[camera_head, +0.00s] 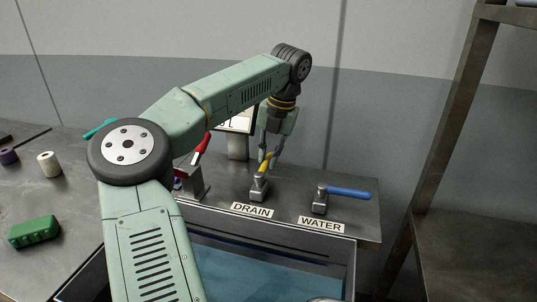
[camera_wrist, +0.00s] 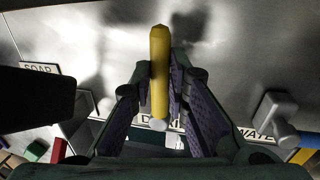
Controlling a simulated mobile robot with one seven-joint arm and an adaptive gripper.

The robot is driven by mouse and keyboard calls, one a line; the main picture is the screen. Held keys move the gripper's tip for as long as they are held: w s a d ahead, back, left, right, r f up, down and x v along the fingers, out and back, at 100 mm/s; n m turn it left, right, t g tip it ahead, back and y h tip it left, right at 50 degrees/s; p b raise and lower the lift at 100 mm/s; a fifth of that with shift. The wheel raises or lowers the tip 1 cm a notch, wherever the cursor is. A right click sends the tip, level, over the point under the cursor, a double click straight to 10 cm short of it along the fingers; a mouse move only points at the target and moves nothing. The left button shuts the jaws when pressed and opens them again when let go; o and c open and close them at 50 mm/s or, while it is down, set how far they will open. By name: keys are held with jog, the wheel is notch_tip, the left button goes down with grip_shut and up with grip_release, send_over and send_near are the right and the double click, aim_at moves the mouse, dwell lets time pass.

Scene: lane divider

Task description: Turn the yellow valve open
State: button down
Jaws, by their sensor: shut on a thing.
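The yellow valve handle (camera_head: 265,163) stands above the DRAIN label on the counter behind the basin. Its grey valve body (camera_head: 259,187) is below it. My gripper (camera_head: 270,152) reaches down from above and is shut on the yellow handle. In the wrist view the yellow handle (camera_wrist: 159,75) runs lengthwise between my two fingers (camera_wrist: 160,85), which press on it from both sides. The handle's far end sticks out past the fingertips. The DRAIN label is partly hidden behind my fingers in the wrist view.
A blue-handled valve (camera_head: 347,193) stands to the right above the WATER label (camera_head: 321,225). A red handle (camera_head: 202,146) is to the left, partly behind my arm. The basin (camera_head: 270,262) lies in front. A green block (camera_head: 34,232) and a white roll (camera_head: 48,164) lie left. A metal rack (camera_head: 450,130) stands right.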

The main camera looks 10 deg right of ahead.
dwell(0.3)
jog(key=c, duration=1.5)
grip_release()
jog(key=shift+c, duration=0.2)
jog(key=shift+r, duration=0.1)
notch_tip(320, 180, up, 12)
jog(key=s+d, duration=0.1)
jog(key=d, duration=0.1)
jog(key=shift+f, duration=0.2)
